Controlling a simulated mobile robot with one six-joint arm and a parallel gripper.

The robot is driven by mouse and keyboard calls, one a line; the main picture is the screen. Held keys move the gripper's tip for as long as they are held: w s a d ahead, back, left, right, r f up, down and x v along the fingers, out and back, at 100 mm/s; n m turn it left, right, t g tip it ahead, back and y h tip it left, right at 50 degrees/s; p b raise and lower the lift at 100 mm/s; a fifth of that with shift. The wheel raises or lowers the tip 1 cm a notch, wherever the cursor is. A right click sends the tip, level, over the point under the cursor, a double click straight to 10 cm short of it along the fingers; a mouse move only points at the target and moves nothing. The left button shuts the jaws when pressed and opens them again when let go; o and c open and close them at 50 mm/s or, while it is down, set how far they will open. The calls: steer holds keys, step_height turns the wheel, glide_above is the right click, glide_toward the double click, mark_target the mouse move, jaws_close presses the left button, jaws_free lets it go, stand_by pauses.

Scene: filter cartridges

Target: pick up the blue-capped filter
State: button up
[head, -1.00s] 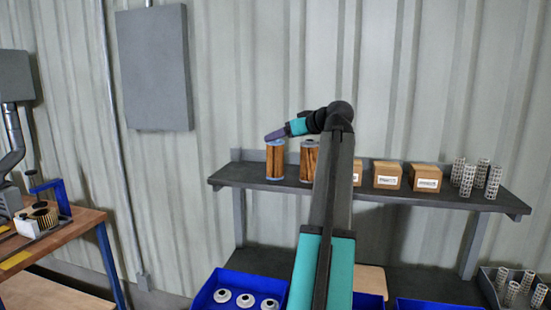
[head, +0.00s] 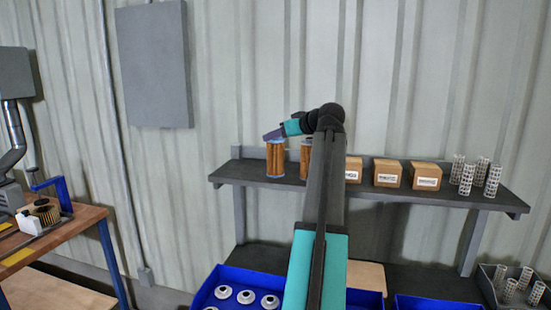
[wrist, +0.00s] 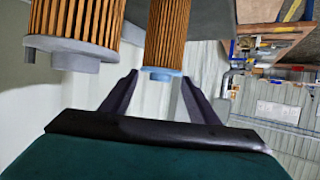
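The blue-capped filter (head: 275,162) stands upright on the dark shelf at its left end, with tan pleated sides and light blue end caps. In the wrist view this filter (wrist: 167,35) appears ahead of my gripper (wrist: 160,78), its blue cap lined up between the two spread fingers. The fingers look open and empty; contact with the filter cannot be told. In the head view my gripper (head: 271,136) is at the height of the filter's top. A wider grey-capped filter (wrist: 80,22) is to the left in the wrist view; my arm partly hides this filter (head: 304,160) in the head view.
Cardboard boxes (head: 387,174) and white perforated tubes (head: 467,179) stand farther right on the shelf (head: 250,177). Below is a blue bin (head: 235,278) with white round caps. A wooden workbench (head: 60,238) is at the left. The corrugated wall is close behind the shelf.

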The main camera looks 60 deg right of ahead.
steer(key=c, duration=0.9)
steer(key=shift+r, duration=0.1)
steer(key=shift+c, duration=0.2)
steer(key=shift+r+b, duration=0.75)
steer(key=shift+r, duration=0.75)
steer(key=shift+s+a+r, duration=0.1)
steer(key=shift+s+r, duration=0.05)
steer(key=shift+s, duration=0.05)
steer(key=s+a+b, duration=0.2)
steer(key=s, duration=0.5)
steer(key=s+a+r+b, duration=0.1)
steer(key=s+a+b, duration=0.1)
steer(key=s, duration=0.5)
steer(key=shift+s+a+r, duration=0.25)
steer(key=shift+s+a, duration=0.05)
steer(key=shift+a, duration=0.35)
